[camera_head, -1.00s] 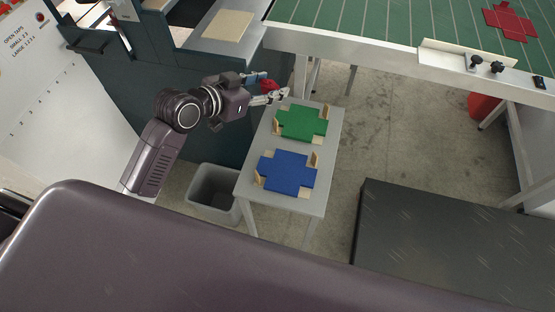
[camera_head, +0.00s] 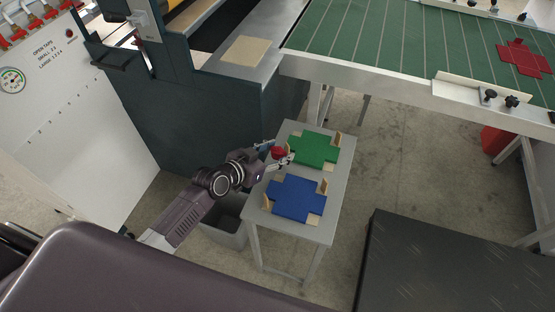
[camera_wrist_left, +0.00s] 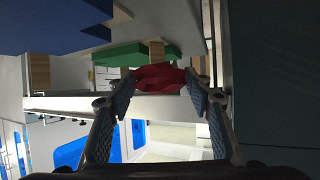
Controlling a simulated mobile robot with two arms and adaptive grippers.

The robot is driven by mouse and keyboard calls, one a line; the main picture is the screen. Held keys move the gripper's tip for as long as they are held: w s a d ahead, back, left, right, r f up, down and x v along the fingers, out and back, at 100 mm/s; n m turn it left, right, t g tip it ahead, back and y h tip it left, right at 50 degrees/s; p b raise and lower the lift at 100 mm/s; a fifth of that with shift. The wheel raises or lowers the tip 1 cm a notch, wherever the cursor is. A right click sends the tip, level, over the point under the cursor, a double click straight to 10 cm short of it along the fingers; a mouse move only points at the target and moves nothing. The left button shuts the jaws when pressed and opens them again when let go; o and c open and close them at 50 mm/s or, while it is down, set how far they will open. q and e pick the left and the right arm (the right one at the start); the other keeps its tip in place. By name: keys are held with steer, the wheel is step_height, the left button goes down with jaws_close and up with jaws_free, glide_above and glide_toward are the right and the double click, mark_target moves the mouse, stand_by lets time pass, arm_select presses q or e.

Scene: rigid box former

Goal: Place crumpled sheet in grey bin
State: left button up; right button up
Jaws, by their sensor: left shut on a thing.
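The crumpled sheet is red (camera_head: 278,152) and held between the fingertips of my left gripper (camera_head: 284,158). In the left wrist view the red sheet (camera_wrist_left: 160,77) sits between the two blue-padded fingers of the gripper (camera_wrist_left: 162,92), which are shut on it. The gripper is over the left edge of the small grey table, beside the green and blue blanks. The grey bin (camera_head: 222,236) stands on the floor left of the table, below and left of the gripper. My left arm covers part of the bin's opening. My right gripper is out of view.
The small grey table (camera_head: 318,229) bears a green cross-shaped blank (camera_head: 314,148) and a blue one (camera_head: 296,198) with wooden blocks. A dark machine (camera_head: 215,125) stands behind the bin. A green conveyor (camera_head: 380,50) with a red blank (camera_head: 524,59) is at the back. A dark box (camera_head: 455,265) is at right.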

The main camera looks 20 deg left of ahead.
mark_target(277, 159)
arm_select(q)
steer(key=shift+f+b, duration=0.35)
steer(key=shift+f, duration=1.55)
steer(key=shift+f, duration=0.2)
steer(key=o, duration=0.7)
steer(key=shift+r, duration=0.1)
steer(key=shift+o, duration=0.2)
steer(key=shift+r, duration=0.1)
